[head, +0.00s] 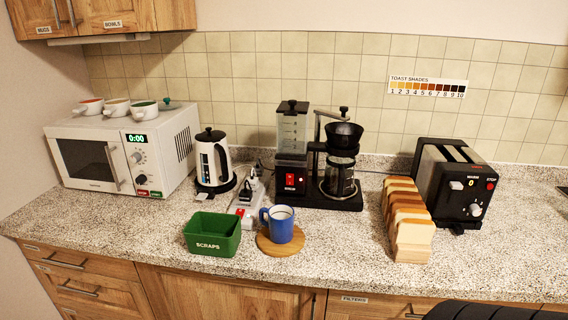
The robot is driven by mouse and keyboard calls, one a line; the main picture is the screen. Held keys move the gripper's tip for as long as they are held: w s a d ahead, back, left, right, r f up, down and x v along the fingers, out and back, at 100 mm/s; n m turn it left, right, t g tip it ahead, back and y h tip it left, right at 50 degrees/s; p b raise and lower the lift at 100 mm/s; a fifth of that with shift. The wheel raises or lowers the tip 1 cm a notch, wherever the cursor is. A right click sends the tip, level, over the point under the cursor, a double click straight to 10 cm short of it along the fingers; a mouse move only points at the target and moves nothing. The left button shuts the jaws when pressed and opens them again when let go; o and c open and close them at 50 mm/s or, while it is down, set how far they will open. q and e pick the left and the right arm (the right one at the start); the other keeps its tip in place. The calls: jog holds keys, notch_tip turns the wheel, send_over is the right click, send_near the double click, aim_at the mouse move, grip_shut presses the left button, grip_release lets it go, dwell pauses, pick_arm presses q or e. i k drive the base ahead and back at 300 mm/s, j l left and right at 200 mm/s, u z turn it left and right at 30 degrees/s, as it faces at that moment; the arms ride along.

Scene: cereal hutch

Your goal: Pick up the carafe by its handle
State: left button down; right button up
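The glass carafe (339,182) stands on the coffee maker's (291,172) base plate, under the black filter basket. It is upright, with a dark band and what looks like a dark handle at its front. The glass is clear, and I cannot tell whether there is liquid in it. Neither my left nor my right gripper shows in the head view. A dark rounded shape at the bottom right edge may be part of my own body.
A blue mug (281,226) on a round wooden board (262,243), a green scraps bin (212,234) and a power strip (246,205) stand left of the carafe. Sliced bread (410,236) and a black toaster (452,185) stand right.

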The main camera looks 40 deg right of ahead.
aim_at(340, 176)
jog(key=k+z, duration=0.1)
jog(key=z, duration=1.55)
jog(key=i, duration=0.1)
